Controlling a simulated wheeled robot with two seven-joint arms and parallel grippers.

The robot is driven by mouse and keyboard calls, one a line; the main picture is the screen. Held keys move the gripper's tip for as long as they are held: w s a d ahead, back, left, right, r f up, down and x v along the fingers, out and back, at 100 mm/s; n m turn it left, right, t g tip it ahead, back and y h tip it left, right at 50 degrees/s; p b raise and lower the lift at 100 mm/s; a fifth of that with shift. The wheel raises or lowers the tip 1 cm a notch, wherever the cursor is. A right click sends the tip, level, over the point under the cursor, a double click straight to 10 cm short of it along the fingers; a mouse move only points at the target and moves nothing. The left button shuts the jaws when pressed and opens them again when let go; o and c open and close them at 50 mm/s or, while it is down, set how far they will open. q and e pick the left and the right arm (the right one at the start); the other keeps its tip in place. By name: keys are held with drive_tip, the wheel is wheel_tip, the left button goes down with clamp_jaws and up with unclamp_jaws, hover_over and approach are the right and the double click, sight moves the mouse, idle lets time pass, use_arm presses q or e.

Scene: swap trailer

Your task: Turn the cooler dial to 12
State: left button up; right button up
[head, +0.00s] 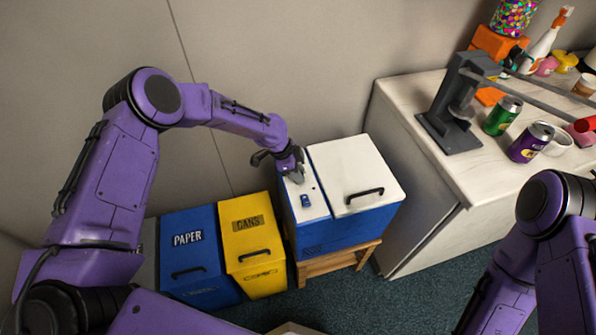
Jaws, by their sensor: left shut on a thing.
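A blue cooler (345,225) with a white lid (350,170) and a black handle stands on a small wooden stand. A narrow white panel runs along the left of its top. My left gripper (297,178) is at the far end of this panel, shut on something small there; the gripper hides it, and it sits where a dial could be. No dial face or number is readable. A small blue part (305,201) shows on the panel just nearer than the gripper. My right arm is at the right edge, and its gripper is out of the picture.
A blue PAPER bin (188,257) and a yellow CANS bin (251,240) stand left of the cooler. At right, a white counter (415,115) holds a dark grey stand (455,110), a green can (502,116), a purple can (530,142) and other items. The wall is close behind.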

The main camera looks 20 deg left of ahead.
use_arm(q)
drive_tip(key=n+t, duration=0.1)
drive_tip(key=n, duration=0.2)
drive_tip(key=n+t+y+p, duration=0.1)
drive_tip(key=n, duration=0.2)
drive_tip(key=shift+s+d+y, duration=0.15)
drive_tip(key=shift+y, duration=0.15)
drive_tip(key=n+y, duration=0.1)
drive_tip(key=n, duration=0.2)
drive_tip(key=n+t+p, duration=0.1)
drive_tip(key=n, duration=0.2)
drive_tip(key=shift+d+y, duration=0.15)
drive_tip(key=shift+y, duration=0.25)
drive_tip(key=shift+s, duration=0.1)
drive_tip(key=o, duration=1)
drive_tip(key=v, duration=1)
drive_tip(key=shift+s+d+r+b, duration=0.1)
drive_tip(key=shift+r+b, duration=0.15)
drive_tip(key=shift+b, duration=0.1)
